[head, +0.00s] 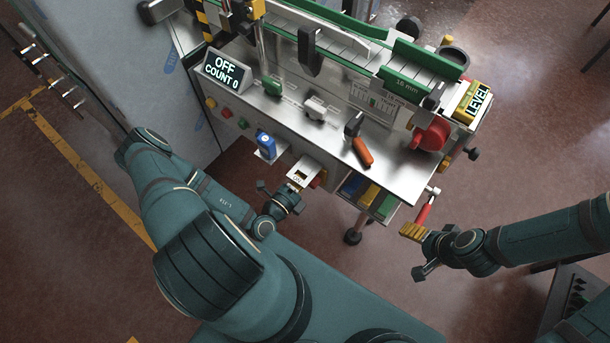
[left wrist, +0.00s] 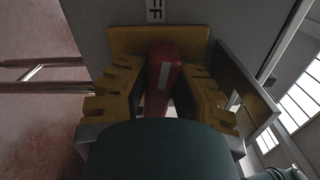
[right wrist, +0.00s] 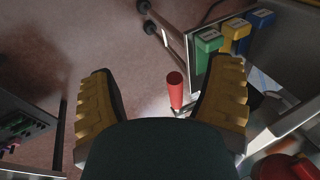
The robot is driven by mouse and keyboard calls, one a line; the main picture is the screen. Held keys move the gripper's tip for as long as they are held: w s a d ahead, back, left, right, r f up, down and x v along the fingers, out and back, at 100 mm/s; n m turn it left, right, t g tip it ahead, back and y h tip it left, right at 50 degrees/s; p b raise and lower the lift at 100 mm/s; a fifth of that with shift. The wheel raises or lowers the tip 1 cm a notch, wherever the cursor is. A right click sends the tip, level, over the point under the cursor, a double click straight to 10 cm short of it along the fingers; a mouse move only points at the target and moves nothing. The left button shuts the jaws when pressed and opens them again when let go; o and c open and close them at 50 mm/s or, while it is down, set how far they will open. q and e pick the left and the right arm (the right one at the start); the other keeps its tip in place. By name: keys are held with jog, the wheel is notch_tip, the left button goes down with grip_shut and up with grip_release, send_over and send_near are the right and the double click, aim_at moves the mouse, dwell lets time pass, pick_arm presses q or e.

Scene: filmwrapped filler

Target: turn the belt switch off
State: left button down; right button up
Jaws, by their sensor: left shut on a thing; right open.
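The belt switch has a red lever with a white stripe (left wrist: 163,75) on a yellow plate (left wrist: 122,40), in the left wrist view. A label ending in "FF" stands above it. In the head view a bit of red (head: 318,179) shows at the machine's front. My left gripper (head: 294,187) is shut on the lever, its ribbed yellow fingers on both sides. The display (head: 227,69) reads "OFF, COUNT 0". My right gripper (head: 415,250) is open, below the machine's right corner. A red handle (right wrist: 175,88) lies between its fingers' directions, apparently ungripped.
The conveyor machine's steel top (head: 335,145) carries an orange-handled tool (head: 362,152) and a red knob (head: 432,134). Blue, yellow and green bins (head: 368,196) hang below its front. A blue item (head: 266,143) sits on a small front shelf.

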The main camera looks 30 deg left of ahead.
pick_arm(q)
jog(key=shift+n, duration=0.9)
jog(key=shift+w, duration=0.1)
jog(key=c, duration=0.8)
grip_release()
jog(key=s, duration=0.8)
jog(key=s+a, duration=0.1)
jog(key=s, duration=0.3)
